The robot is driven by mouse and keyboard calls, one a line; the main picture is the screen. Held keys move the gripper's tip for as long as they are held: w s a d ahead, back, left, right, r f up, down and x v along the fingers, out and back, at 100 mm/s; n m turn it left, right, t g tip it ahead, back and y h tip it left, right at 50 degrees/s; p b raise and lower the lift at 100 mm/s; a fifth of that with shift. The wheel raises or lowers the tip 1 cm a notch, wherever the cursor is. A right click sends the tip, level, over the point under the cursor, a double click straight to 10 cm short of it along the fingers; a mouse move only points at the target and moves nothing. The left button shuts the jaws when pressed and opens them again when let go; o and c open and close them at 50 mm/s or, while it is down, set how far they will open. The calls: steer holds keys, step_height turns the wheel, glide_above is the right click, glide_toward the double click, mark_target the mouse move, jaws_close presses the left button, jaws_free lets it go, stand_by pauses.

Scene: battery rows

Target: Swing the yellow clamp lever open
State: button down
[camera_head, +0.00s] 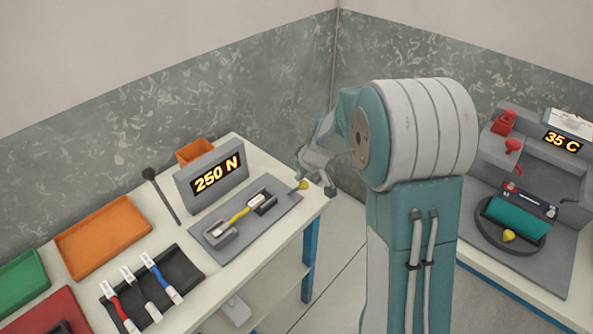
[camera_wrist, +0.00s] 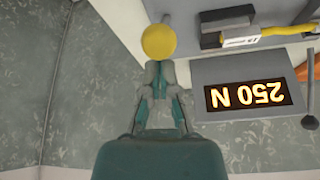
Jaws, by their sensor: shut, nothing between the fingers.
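The yellow ball knob of the clamp lever (camera_head: 303,185) is at the right end of the grey plate on the table, near the table's right edge. In the wrist view the yellow knob (camera_wrist: 158,42) is straight in front of my fingertips. A thin stem shows behind it, but most of the lever is hidden. My gripper (camera_wrist: 160,68) is shut and empty, with its tips close to the knob. I cannot tell whether they touch it. In the head view my gripper (camera_head: 322,180) is beside the knob, over the table's right end.
A grey display (camera_head: 212,178) reading 250 N stands behind the plate. A yellow cable (camera_head: 240,214) joins grey connector blocks on the plate. Orange, green and red trays are at the left. Another bench with a 35 C display (camera_head: 562,141) and a second yellow knob (camera_head: 508,236) is at right.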

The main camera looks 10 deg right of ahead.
steer(key=shift+s+d+f, duration=0.25)
steer(key=shift+s+f, duration=0.15)
steer(key=shift+s, duration=0.1)
steer(key=shift+d+f, duration=0.1)
steer(key=shift+d, duration=0.05)
step_height(320, 180, up, 4)
steer(key=w, duration=0.3)
steer(key=s+d+r, duration=0.3)
steer(key=s, duration=0.4)
steer(key=shift+s+d+r, duration=0.2)
steer(key=shift+r, duration=0.2)
